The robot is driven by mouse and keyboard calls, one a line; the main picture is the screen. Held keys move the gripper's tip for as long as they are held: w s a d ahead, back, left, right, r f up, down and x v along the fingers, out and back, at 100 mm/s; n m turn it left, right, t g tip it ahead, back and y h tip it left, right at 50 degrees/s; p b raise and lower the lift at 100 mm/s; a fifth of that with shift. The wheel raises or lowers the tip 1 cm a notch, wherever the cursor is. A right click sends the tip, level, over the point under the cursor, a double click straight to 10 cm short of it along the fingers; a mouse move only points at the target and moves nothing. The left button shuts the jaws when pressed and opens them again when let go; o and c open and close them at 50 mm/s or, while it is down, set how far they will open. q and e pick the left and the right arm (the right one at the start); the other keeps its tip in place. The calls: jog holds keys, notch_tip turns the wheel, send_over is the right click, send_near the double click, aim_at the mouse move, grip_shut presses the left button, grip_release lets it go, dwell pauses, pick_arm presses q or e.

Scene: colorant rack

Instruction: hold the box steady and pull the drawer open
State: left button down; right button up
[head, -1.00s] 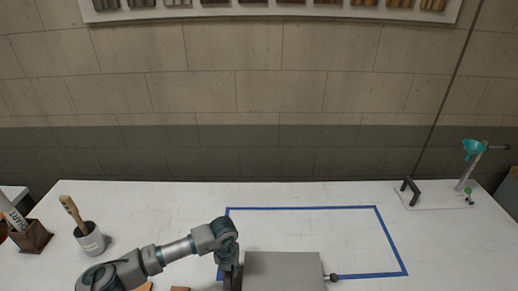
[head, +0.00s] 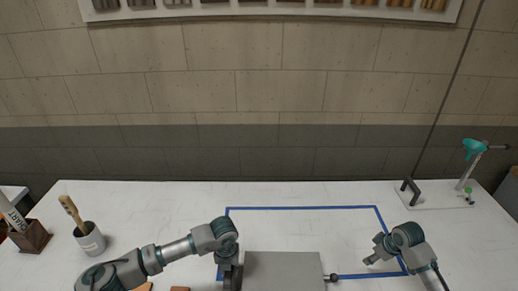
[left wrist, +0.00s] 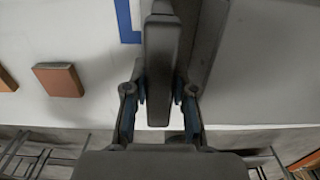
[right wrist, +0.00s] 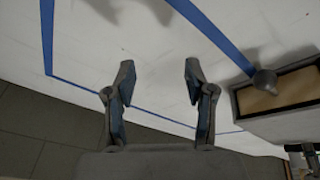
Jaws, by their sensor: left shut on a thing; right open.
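The grey box (head: 283,270) stands at the front middle of the table, its lower part cut off by the head view's edge. A round dark knob (head: 332,278) sticks out from its right side. The right wrist view shows the knob (right wrist: 265,81) in front of a tan panel in a dark frame (right wrist: 280,93). My left gripper (head: 231,272) is at the box's left side; in the left wrist view its fingers are shut on a dark grey upright handle (left wrist: 160,70). My right gripper (right wrist: 158,76) is open and empty, above the table and right of the knob in the head view (head: 374,252).
Blue tape (head: 300,208) outlines a rectangle on the white table. A brush cup (head: 90,240) and a wooden holder (head: 32,237) stand at left. A stand with a teal funnel (head: 474,148) is at back right. Reddish-brown blocks (left wrist: 59,80) lie near the left gripper. The taped area behind the box is clear.

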jog(key=s+a+r+n+g, duration=0.1)
jog(key=a+r+n+g, duration=0.15)
jog(key=a+n, duration=0.45)
notch_tip(320, 180, up, 2)
jog(key=n+h, duration=0.1)
jog(key=n, duration=0.1)
send_over(335, 276)
jog(key=shift+w+d+g, duration=0.2)
jog(key=shift+w+g, duration=0.2)
jog(key=shift+g, duration=0.05)
jog(key=shift+s+a, duration=0.2)
jog(key=shift+s, duration=0.05)
jog(key=shift+s+a+n, duration=0.1)
jog(key=shift+n, duration=0.3)
notch_tip(335, 276, down, 10)
grip_shut()
